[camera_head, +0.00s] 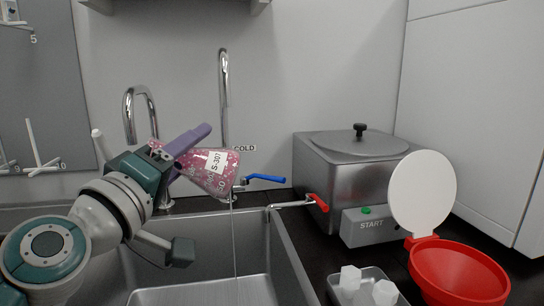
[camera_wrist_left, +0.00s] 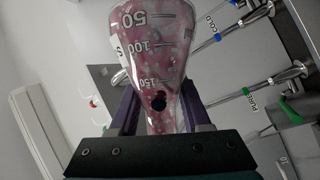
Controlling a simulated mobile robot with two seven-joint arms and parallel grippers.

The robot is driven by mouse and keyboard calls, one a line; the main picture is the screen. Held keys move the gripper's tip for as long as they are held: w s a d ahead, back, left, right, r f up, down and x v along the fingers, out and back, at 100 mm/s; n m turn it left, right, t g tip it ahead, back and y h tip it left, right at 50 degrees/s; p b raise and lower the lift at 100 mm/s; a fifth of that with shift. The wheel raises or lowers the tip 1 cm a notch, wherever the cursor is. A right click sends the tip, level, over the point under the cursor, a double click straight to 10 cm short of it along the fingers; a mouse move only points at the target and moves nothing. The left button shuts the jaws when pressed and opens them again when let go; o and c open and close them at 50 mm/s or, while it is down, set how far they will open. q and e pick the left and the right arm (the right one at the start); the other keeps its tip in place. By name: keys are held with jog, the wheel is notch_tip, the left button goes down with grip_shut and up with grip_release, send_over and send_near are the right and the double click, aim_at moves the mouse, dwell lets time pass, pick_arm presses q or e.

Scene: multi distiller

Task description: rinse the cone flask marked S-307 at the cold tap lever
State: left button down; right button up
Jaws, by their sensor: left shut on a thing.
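The cone flask marked S-307 (camera_head: 224,178) lies tilted on its side, its wide end to the right, with pink speckled glass or contents. My left gripper (camera_head: 190,155) is shut on its narrow end with purple fingers. The left wrist view shows the flask (camera_wrist_left: 150,50) between the fingers, with volume marks. The cold tap (camera_head: 224,90) rises behind the flask, and its blue cold tap lever (camera_head: 264,178) sticks out to the right. A thin stream of water (camera_head: 235,240) runs down below the flask into the sink. Whether it touches the flask is hidden. My right gripper is not in view.
The steel sink (camera_head: 285,260) lies below. Another tap (camera_head: 130,105) stands left. A red-levered tap (camera_head: 318,202), steel bath (camera_head: 330,175), red bin with white lid (camera_head: 450,265) and tray of white cubes (camera_head: 335,275) are right. The wrist view shows a green lever (camera_wrist_left: 286,108).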

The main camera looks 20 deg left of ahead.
pick_arm(q)
jog(key=shift+s+a+r+n+t+y+b, duration=0.2)
jog(key=shift+r+n+y+b, duration=0.3)
jog(key=shift+n+y+b, duration=2.05)
jog(key=shift+s+a+r+n+t+y+b, duration=0.1)
jog(key=shift+a+r+n+t+y+b, duration=0.3)
jog(key=shift+n+y+b, duration=2.15)
jog(key=shift+s+a+r+n+t+y+b, duration=0.15)
jog(key=shift+r+n+b, duration=0.45)
jog(key=shift+n+b, duration=2.3)
jog(key=n+p, duration=0.2)
jog(key=shift+n+y+p, duration=0.25)
jog(key=shift+n+p, duration=0.05)
jog(key=shift+n, duration=0.1)
jog(key=shift+r, duration=0.1)
